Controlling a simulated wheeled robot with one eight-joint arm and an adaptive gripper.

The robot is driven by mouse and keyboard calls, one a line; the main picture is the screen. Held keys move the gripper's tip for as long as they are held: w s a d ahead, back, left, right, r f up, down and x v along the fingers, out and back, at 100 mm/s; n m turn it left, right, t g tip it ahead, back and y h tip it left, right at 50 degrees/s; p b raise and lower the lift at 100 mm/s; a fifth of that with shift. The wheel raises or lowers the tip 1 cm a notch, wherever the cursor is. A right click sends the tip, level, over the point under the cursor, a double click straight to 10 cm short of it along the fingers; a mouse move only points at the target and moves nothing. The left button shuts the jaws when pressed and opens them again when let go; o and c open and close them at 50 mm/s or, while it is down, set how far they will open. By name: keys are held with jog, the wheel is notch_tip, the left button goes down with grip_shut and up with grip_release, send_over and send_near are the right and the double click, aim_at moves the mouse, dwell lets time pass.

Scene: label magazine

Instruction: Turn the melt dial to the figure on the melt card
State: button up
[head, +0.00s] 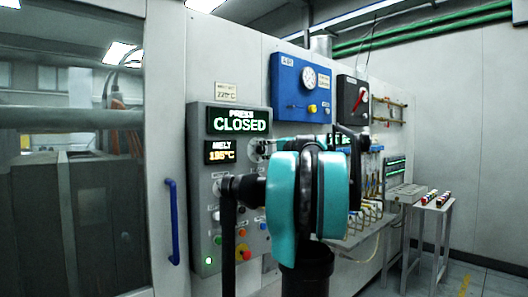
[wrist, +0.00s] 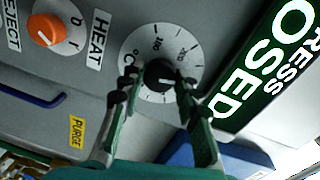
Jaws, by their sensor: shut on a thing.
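The melt dial (wrist: 165,48) is a white scale with a black knob (wrist: 158,74) in the wrist view; "180" and "200" are readable on it. My gripper (wrist: 158,83) has one finger on each side of the knob and is shut on it. In the head view the dial (head: 255,152) is mostly hidden behind my arm, and the fingertips are hard to make out. The melt display (head: 221,152) reads about 185 °C in orange. The melt card (head: 227,93) is a small plate above the panel; its figure looks like 22-something °C, the last digit unclear.
The press display (head: 238,121) reads CLOSED. An orange HEAT/EJECT selector (wrist: 46,29) sits beside the dial, with a yellow PURGE label (wrist: 77,130) near it. A red-yellow button (head: 243,252) is low on the panel. A blue box (head: 302,87) is mounted at upper right.

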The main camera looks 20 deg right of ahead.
jog(key=shift+d+m, duration=0.1)
jog(key=shift+m, duration=1.1)
jog(key=o, duration=1.2)
jog(key=shift+c, duration=0.2)
jog(key=v, duration=1.2)
